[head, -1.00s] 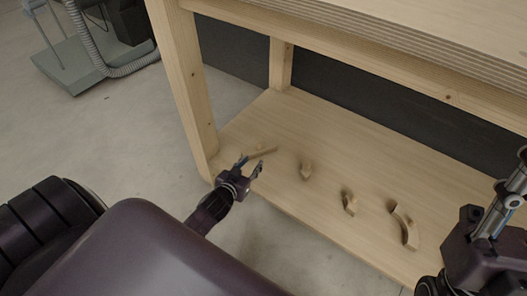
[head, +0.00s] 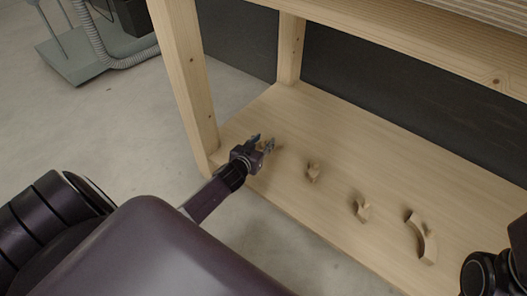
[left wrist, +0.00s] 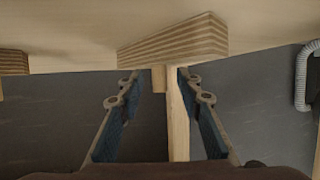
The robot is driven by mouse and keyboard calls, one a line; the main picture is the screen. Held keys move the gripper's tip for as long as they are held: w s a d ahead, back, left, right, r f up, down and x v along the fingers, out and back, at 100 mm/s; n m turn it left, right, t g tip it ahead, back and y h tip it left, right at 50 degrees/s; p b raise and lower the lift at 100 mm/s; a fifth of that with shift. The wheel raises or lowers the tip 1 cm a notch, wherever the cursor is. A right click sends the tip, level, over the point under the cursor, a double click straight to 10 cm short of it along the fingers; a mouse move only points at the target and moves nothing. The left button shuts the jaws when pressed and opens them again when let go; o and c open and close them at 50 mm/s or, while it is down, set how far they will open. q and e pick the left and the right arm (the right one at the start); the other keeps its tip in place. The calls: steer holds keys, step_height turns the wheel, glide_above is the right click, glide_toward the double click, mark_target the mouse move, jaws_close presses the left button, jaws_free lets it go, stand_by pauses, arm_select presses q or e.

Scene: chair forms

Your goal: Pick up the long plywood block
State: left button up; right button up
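The long plywood block (left wrist: 175,42) shows its layered edge in the left wrist view, lying on the pale shelf just ahead of my left fingertips. In the head view it is mostly hidden behind my left gripper (head: 264,141). That gripper is open and empty, low over the left end of the shelf. In the left wrist view its two fingers (left wrist: 158,76) stand apart, with the block beyond them; I cannot tell whether they touch it. My right gripper's fingers are not visible; only dark parts of my right arm show at the lower right.
The lower shelf (head: 330,135) also holds two small blocks, one nearer (head: 313,173) and one farther right (head: 362,209), and a curved block (head: 424,240). A wooden leg (head: 190,90) stands left of my gripper. The tabletop's front rail (head: 380,40) lies above.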

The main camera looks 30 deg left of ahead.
arm_select(q)
steer(key=shift+w, duration=0.1)
jaws_close()
stand_by(0.4)
